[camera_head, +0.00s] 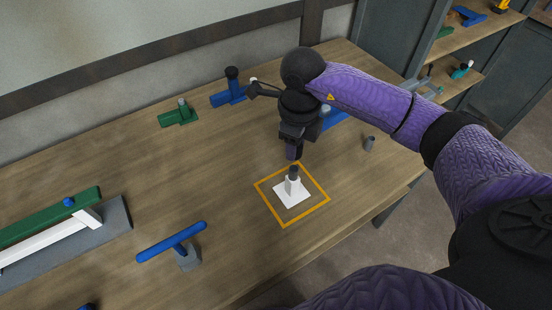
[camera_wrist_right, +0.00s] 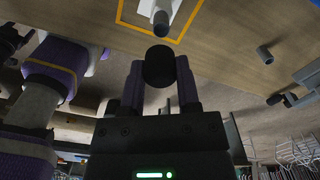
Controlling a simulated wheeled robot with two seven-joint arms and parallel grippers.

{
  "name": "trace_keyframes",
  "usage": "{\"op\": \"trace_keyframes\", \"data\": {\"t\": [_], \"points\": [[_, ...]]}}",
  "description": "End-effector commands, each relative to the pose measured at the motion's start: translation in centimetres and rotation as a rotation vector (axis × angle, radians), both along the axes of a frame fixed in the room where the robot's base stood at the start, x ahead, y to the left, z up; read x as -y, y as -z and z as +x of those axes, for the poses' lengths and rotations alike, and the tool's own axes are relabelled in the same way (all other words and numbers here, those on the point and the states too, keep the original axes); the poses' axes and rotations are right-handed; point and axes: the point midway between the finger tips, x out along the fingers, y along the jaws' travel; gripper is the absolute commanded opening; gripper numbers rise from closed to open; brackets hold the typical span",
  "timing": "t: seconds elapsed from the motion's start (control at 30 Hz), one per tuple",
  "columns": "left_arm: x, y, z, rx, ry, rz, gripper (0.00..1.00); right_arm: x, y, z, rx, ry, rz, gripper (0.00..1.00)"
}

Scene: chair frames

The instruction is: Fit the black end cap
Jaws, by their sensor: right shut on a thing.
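The black end cap (camera_wrist_right: 160,66) shows between the fingers of my right gripper (camera_wrist_right: 160,88) in the right wrist view. In the head view the right gripper (camera_head: 293,152) points down just above a white piece (camera_head: 290,195), which stands inside an orange square outline and has an upright post. A dark grey tube end (camera_head: 293,172) tops that post and also shows in the wrist view (camera_wrist_right: 161,22). The cap appears apart from the tube end, with a small gap. In the head view the fingers largely hide the cap.
A grey cylinder (camera_head: 369,144) stands right of the square. Blue (camera_head: 228,97) and green (camera_head: 178,117) fittings lie at the back. A blue bar on a grey stand (camera_head: 188,258) and a green-and-white frame (camera_head: 60,225) sit left. The table between is clear.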

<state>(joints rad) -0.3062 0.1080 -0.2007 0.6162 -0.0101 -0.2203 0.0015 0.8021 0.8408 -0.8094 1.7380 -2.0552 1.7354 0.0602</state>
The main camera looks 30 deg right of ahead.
Motion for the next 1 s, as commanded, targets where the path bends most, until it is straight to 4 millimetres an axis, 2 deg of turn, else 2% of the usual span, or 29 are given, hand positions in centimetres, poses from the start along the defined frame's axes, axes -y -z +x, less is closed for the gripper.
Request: {"op": "trace_keyframes", "data": {"t": [0.47,0.9,1.0], "points": [[1.0,0.2,0.4,0.009,-0.001,-0.017,0.80,0.3,-0.1,-0.1,0.002,-0.009,-0.003,0.00],[0.6,3.4,0.0,-0.001,-0.003,-0.012,0.80,0.3,4.1,-0.1,0.001,-0.009,-0.003,0.00],[0.6,3.7,0.0,-0.002,-0.002,-0.012,0.80,0.3,4.5,-0.1,0.002,-0.009,-0.002,0.00]]}}
